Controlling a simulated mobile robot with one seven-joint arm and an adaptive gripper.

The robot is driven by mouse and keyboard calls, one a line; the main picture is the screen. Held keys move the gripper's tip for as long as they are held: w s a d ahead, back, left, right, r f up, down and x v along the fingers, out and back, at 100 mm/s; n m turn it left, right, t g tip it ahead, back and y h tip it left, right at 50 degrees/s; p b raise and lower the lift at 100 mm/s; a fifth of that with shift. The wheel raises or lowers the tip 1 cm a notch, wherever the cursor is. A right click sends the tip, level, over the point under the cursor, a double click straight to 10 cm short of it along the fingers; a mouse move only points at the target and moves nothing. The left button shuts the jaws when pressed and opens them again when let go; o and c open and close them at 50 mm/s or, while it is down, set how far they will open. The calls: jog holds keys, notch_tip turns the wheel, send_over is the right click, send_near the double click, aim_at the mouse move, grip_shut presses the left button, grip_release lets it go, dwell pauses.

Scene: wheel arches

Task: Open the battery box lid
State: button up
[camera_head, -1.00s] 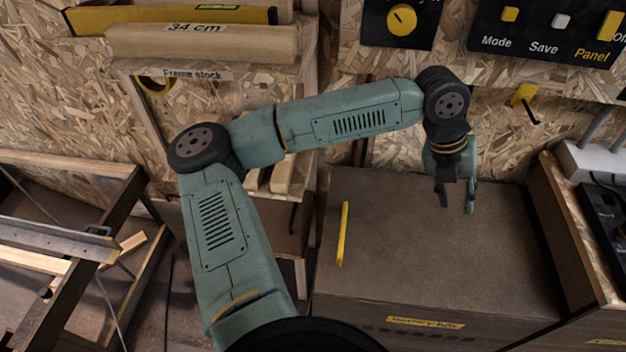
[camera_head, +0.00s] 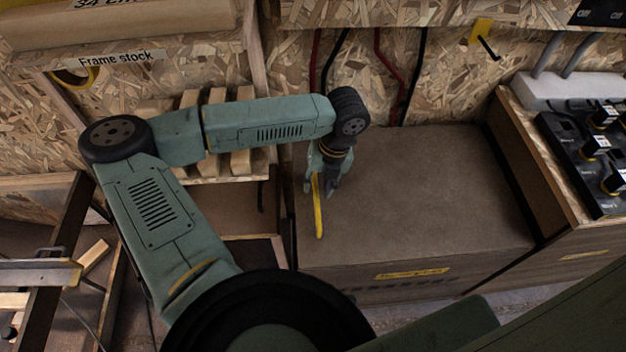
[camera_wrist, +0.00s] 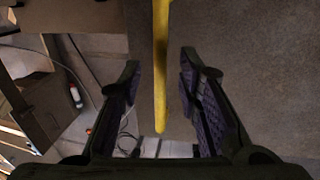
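The battery box (camera_head: 420,190) is a brown box with a flat lid and a yellow label (camera_head: 411,274) on its front. The lid lies flat and looks closed. A yellow handle (camera_head: 318,208) runs along the lid's left edge; it also shows in the wrist view (camera_wrist: 161,70). My gripper (camera_head: 322,188) is at the far part of the handle, pointing down. In the wrist view my gripper (camera_wrist: 160,85) is open, with one finger on each side of the handle and a gap on both sides. I cannot tell how far the fingertips are above the lid.
A bench with black switch gear (camera_head: 600,150) stands at the right of the box. Red and black cables (camera_head: 385,75) run down the wall behind it. Shelves with wood stock (camera_head: 213,165) are at the left. A yellow hook (camera_head: 483,35) sticks out from the wall.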

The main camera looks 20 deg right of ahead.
jog(key=shift+a+f, duration=0.1)
jog(key=shift+f, duration=0.45)
grip_shut()
dwell(0.5)
